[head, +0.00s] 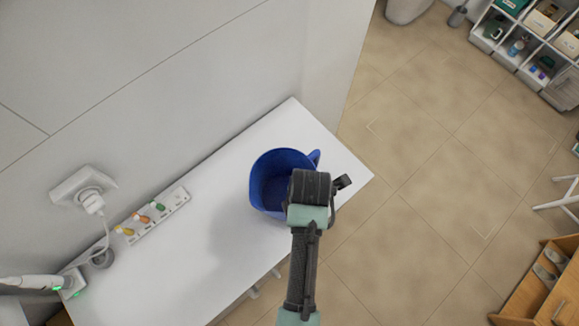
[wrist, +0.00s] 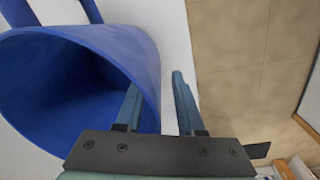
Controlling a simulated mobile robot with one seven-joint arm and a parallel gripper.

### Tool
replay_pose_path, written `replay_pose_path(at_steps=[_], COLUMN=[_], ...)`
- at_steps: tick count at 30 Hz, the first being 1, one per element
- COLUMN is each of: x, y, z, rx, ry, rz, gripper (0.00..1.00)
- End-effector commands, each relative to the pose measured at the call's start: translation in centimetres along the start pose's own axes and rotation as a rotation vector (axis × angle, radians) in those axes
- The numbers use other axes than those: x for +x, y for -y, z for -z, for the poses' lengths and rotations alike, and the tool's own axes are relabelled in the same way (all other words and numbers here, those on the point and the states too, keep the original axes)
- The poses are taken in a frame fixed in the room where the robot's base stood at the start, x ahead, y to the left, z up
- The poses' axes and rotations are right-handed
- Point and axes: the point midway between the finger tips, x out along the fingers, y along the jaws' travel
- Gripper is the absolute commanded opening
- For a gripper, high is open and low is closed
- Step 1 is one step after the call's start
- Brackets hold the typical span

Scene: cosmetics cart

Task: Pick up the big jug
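The big jug is a wide blue vessel (head: 268,178) standing on the white table in the head view. Its handle (head: 315,157) shows at its upper right. In the wrist view the jug (wrist: 145,50) fills the left side, with its dark opening facing the camera. My gripper (wrist: 157,88) is open at the jug's near side. The left finger overlaps the jug at its rim and the right finger is outside, with part of the wall between them. A gap shows beside the right finger. Whether the left finger touches is unclear. In the head view my arm hides the fingers and the jug's right side.
The narrow white table (head: 195,265) runs along a pale wall. A power strip (head: 158,215) with coloured plugs lies to the left. A white shelf (head: 500,50) and a wooden cabinet (head: 545,285) stand at right. The tiled floor (head: 430,170) between is clear.

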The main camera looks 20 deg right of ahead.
Motion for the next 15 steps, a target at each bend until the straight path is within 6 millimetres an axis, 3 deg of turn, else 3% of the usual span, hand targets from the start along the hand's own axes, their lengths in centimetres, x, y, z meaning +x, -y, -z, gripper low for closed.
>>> replay_pose_path(at_steps=[3,9,15], x=[-0.01,-0.03,-0.04], y=[0.0,0.01,0.0], z=[0.01,0.01,0.0], rx=[0.0,0.0,0.0], ry=[0.0,0.0,0.0], rz=[0.0,0.0,0.0], gripper=[0.34,0.0,0.0])
